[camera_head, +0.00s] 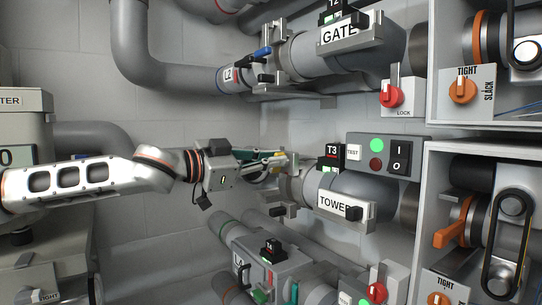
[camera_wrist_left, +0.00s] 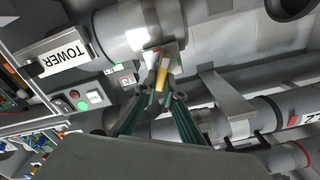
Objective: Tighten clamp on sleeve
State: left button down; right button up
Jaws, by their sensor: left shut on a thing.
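My left gripper (camera_head: 280,160) reaches in from the left to the near end of the pipe labelled TOWER (camera_head: 345,207). In the left wrist view its two green fingers (camera_wrist_left: 160,94) close together on a narrow yellow lever (camera_wrist_left: 161,73). The lever stands out from a metal clamp bracket (camera_wrist_left: 168,54) at the light grey sleeve (camera_wrist_left: 130,28). In the head view the fingers hide much of the clamp, and I cannot tell how tight it is. The TOWER plate also shows in the left wrist view (camera_wrist_left: 62,55). My right gripper is not in view.
A GATE pipe (camera_head: 325,55) with a blue lever (camera_head: 263,52) runs above. A lower pipe unit (camera_head: 268,255) lies below. A T3 display (camera_head: 332,152) and a switch panel (camera_head: 375,143) sit right of the gripper. Open cabinets (camera_head: 432,190) stand at the right.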

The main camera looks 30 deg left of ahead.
pick_arm(q)
jog(key=m, duration=0.5)
jog(key=shift+s+d+f+m, duration=0.1)
jog(key=shift+d+f+m, duration=0.15)
jog(key=shift+m, duration=0.05)
jog(key=m, duration=0.5)
jog(key=shift+f, duration=0.3)
jog(key=shift+d+m+b, duration=0.1)
jog(key=shift+m+b, duration=0.25)
jog(key=shift+m, duration=0.55)
jog(key=c, duration=2.1)
grip_release()
jog(key=shift+c, duration=0.2)
jog(key=shift+s, duration=0.2)
